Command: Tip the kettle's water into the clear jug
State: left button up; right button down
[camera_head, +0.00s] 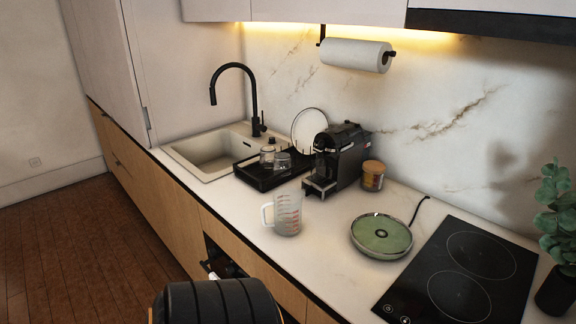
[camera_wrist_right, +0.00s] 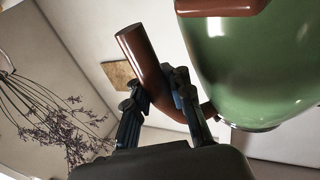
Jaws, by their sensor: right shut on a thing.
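The kettle (camera_wrist_right: 255,65) is green and glossy with a brown handle (camera_wrist_right: 150,65); it fills the upper right of the right wrist view. My right gripper (camera_wrist_right: 160,95) is shut on the handle, one finger on each side. The kettle and this gripper are outside the head view. The clear jug (camera_head: 288,215), with red markings and a handle on its left, stands upright on the counter near its front edge. The water inside the kettle cannot be seen.
A round green-topped kettle base (camera_head: 382,237) with a cord sits right of the jug, beside the black hob (camera_head: 465,275). A coffee machine (camera_head: 338,158), a wood-lidded jar (camera_head: 373,176) and a black drying tray (camera_head: 262,178) stand behind. The counter around the jug is clear.

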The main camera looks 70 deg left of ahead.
aim_at(287, 203)
jog(key=j+u, duration=0.1)
jog(key=u, duration=0.8)
jog(key=i+j+u, duration=0.1)
jog(key=u, duration=0.4)
jog(key=j+u, duration=0.1)
jog(key=u, duration=0.35)
jog(key=i+u, duration=0.1)
jog(key=u, duration=0.35)
